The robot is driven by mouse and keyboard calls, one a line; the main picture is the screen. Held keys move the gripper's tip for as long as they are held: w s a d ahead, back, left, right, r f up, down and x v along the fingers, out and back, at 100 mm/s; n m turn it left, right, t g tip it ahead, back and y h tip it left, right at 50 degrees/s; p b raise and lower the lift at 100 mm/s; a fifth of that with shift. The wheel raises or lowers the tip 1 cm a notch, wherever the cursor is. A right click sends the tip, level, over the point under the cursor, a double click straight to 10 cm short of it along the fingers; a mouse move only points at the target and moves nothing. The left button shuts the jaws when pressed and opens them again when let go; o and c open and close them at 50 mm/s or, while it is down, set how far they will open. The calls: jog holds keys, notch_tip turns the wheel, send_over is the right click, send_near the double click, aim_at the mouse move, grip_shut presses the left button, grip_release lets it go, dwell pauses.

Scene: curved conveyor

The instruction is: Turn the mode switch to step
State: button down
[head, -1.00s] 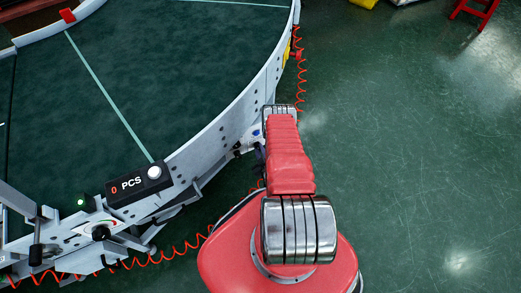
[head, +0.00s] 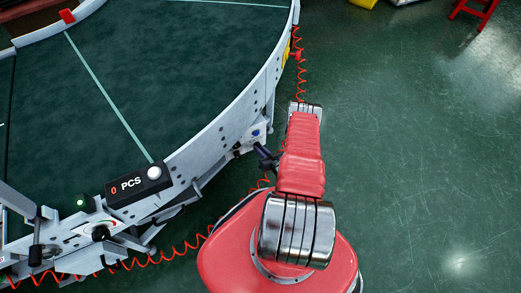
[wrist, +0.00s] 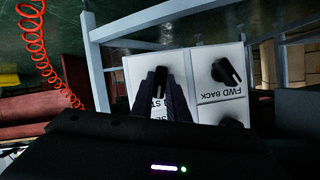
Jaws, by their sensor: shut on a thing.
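The mode switch (wrist: 160,80) is a black knob on a white panel (wrist: 207,57) in the wrist view. The panel appears upside down, and the label by this knob is mostly hidden, with "ST" showing. My gripper (wrist: 161,92) has its dark fingers on either side of the knob and is shut on it. The knob's exact pointing is hard to read. In the head view, my gripper (head: 265,157) reaches left to the small white control box (head: 253,138) on the conveyor's outer side.
A second black knob (wrist: 227,72), labelled FWD BACK, sits beside the mode switch. A red coiled cable (wrist: 36,50) hangs at the left of the wrist view. The curved conveyor (head: 150,70) fills the head view's left; green floor (head: 420,160) is open at right.

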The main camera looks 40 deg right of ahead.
jog(key=shift+d+m+t+y, duration=0.15)
jog(key=shift+m+t+y, duration=0.35)
jog(key=shift+m, duration=0.4)
jog(key=c, duration=1.7)
grip_release()
jog(key=v, duration=1.3)
jog(key=shift+s+r, duration=0.25)
jog(key=shift+s, duration=0.1)
jog(key=shift+f, duration=0.1)
